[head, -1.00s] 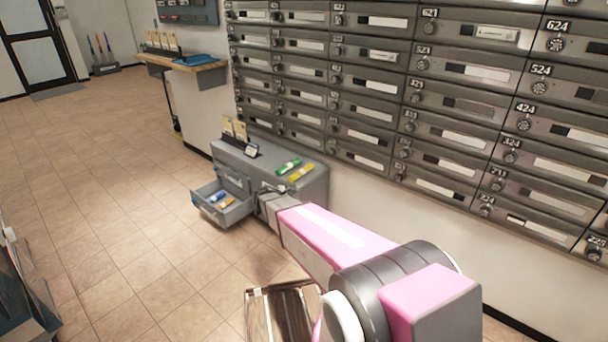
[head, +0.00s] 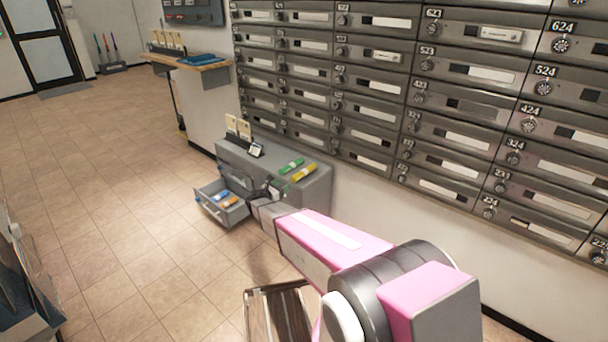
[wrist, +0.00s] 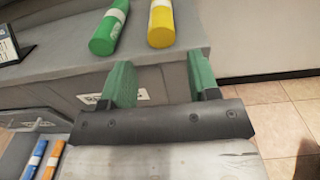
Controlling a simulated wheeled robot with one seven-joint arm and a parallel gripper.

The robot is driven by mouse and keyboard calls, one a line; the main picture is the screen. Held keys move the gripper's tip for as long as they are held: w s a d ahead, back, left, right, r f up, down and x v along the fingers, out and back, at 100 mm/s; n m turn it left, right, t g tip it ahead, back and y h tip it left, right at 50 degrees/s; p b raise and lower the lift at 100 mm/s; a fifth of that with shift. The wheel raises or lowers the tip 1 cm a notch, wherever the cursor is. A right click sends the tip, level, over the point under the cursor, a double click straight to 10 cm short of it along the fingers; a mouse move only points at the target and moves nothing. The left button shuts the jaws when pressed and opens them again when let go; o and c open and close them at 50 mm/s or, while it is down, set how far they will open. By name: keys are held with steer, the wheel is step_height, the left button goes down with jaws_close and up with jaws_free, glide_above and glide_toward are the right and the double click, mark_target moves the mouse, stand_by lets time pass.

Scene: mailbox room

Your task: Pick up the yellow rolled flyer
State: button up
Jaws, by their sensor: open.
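The yellow rolled flyer (head: 304,172) lies on top of the low grey cabinet (head: 318,190), with a white band around it. In the wrist view the yellow flyer (wrist: 162,24) is at the top, just beyond my fingertips. A green rolled flyer (head: 291,166) lies beside it on the left; it also shows in the wrist view (wrist: 109,28). My gripper (wrist: 160,82) is open and empty, its two green fingers apart in front of the cabinet's front edge. In the head view my gripper (head: 277,189) is small and partly hidden by my arm.
An open drawer (head: 222,207) on the cabinet's left holds blue and orange rolls (wrist: 50,158), close to my gripper's left. Small card holders (head: 238,128) stand on the cabinet's back left. A wall of mailboxes (head: 420,100) rises behind. The tiled floor at left is clear.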

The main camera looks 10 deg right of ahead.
mark_target(293, 178)
steer(key=shift+x, duration=4.3)
steer(key=c, duration=0.7)
steer(key=shift+r, duration=0.15)
steer(key=shift+r, duration=1.9)
steer(key=shift+v, duration=4.05)
